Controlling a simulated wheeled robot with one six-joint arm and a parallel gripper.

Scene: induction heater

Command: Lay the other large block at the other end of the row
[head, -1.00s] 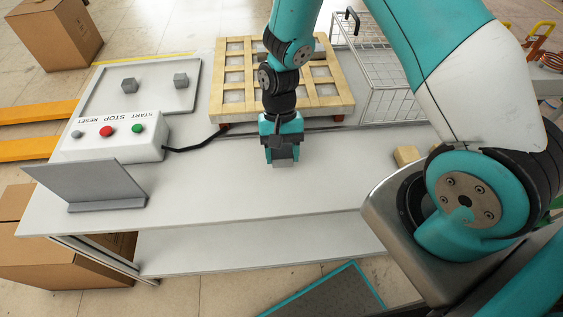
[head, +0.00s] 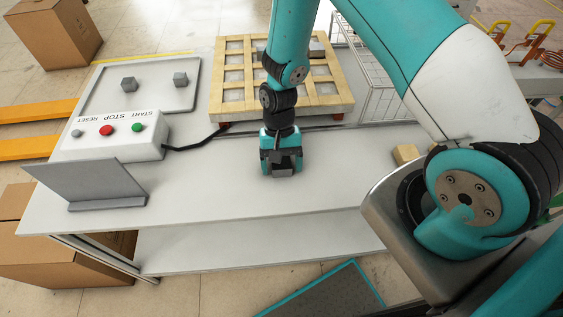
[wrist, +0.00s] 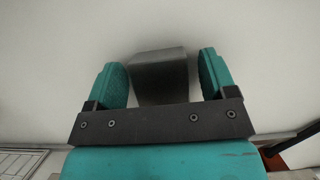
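A large grey block (head: 283,172) is at the middle of the white table, directly below my gripper and partly hidden by it. In the wrist view this block (wrist: 160,78) lies between the two teal fingers, with a gap on each side. My gripper (head: 281,168) points down and is open around the block; it also shows in the wrist view (wrist: 164,80). Two smaller grey blocks, a left one (head: 128,84) and a right one (head: 180,80), stand apart on the grey tray (head: 150,103). I cannot make out a row around the large block.
A control box (head: 110,138) with three buttons and a tilted grey plate (head: 95,183) stand at left. A wooden pallet (head: 228,112) and wire basket (head: 370,85) are behind. A wooden block (head: 405,153) lies at right. The table front is clear (head: 240,195).

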